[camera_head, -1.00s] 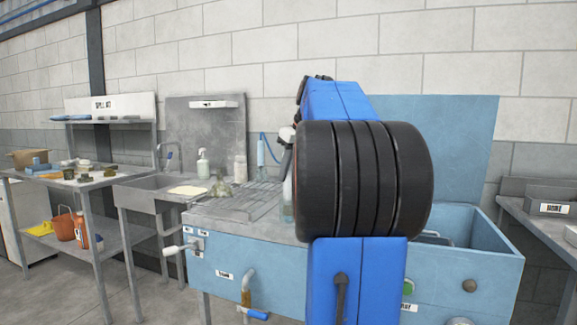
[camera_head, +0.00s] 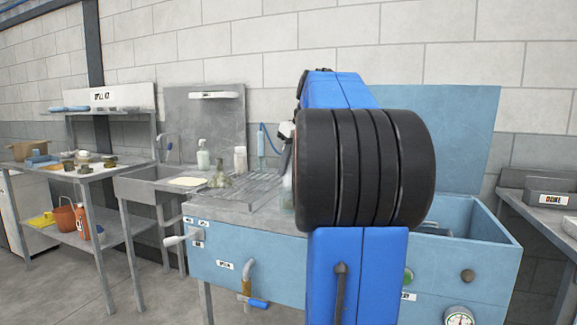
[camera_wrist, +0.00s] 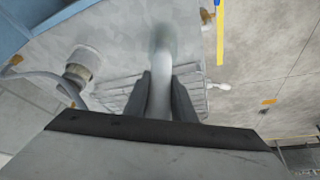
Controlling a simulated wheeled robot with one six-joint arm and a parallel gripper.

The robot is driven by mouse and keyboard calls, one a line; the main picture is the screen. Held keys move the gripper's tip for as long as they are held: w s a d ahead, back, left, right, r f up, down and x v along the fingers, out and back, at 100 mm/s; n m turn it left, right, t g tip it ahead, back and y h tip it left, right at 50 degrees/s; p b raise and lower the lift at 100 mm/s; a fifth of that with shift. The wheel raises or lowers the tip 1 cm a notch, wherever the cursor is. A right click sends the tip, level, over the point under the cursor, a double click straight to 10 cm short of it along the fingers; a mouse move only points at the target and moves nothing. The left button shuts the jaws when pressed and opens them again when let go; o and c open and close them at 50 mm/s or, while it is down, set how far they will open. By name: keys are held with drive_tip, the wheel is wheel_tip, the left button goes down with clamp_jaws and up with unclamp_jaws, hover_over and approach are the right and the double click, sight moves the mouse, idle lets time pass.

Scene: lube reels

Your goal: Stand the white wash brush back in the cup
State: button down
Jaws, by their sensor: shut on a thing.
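In the wrist view my gripper (camera_wrist: 164,85) is shut on the white wash brush (camera_wrist: 160,95), with a dark finger on each side of its pale shaft. The brush's far end runs into a blurred, translucent greenish round shape (camera_wrist: 163,38); I cannot tell whether that is bristles or the cup. A clear cup-like shape (camera_head: 287,192) shows partly on the blue wash bench, left of my arm.
The blue wash bench (camera_head: 225,263) has a ribbed grey top with a glass flask (camera_head: 220,176) and a white bottle (camera_head: 240,160). An open blue basin (camera_head: 470,235) lies to the right. A pale fitting (camera_wrist: 82,66) stands left of the brush in the wrist view.

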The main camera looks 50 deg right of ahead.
drive_tip(key=shift+f, duration=0.2)
drive_tip(key=c, duration=1.4)
unclamp_jaws()
drive_tip(key=v, duration=1.7)
drive_tip(key=shift+r, duration=0.15)
